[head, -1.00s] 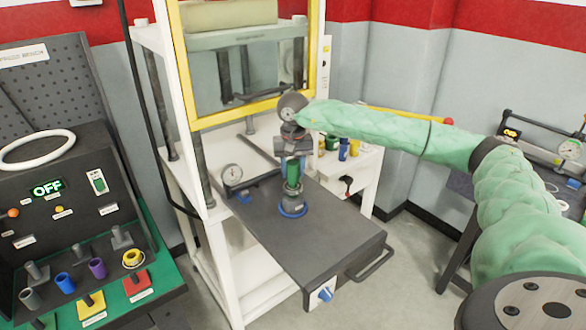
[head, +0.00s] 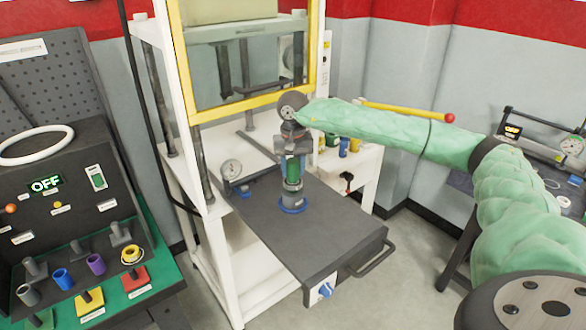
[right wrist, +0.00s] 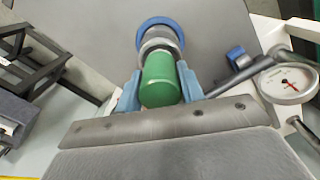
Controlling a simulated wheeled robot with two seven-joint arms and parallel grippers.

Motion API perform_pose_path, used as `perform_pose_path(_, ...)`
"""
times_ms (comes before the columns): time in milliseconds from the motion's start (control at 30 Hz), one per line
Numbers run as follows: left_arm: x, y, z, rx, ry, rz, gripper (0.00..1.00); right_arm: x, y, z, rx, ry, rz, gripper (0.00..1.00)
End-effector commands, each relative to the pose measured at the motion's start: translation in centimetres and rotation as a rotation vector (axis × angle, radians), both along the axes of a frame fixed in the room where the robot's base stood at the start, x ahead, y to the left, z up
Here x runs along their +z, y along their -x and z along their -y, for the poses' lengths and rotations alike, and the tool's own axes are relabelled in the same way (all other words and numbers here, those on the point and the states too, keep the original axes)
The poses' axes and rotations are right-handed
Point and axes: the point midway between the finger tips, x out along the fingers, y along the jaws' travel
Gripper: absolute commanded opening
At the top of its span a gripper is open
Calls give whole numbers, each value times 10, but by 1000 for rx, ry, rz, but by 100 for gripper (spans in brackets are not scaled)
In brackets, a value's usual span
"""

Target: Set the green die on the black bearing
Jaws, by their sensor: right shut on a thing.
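The green die (head: 293,168) is a short upright cylinder. My right gripper (right wrist: 160,84) is shut on it, with a blue finger on each side in the right wrist view. In the head view my right gripper (head: 293,158) comes down from above onto the die. The die (right wrist: 160,80) is in line with a grey ringed stack (head: 292,188) directly beneath it, with little or no gap visible. A blue ring (head: 292,205) surrounds the stack's foot on the dark plate. I cannot tell which part of the stack is the black bearing. My left gripper is not in view.
The dark plate (head: 318,242) has a handle at its front right and a dial gauge (head: 232,170) at its back left. A white press frame with a yellow-edged guard (head: 250,107) stands behind. A control bench (head: 60,232) with colored parts is at the left.

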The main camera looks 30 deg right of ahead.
Motion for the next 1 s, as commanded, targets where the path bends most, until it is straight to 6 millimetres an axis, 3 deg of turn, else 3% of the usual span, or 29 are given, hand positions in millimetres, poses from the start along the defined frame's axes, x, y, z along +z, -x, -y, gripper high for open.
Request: perform_pose_path(1000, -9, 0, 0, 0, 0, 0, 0, -3, 0, 0, 0, 0, 1, 6)
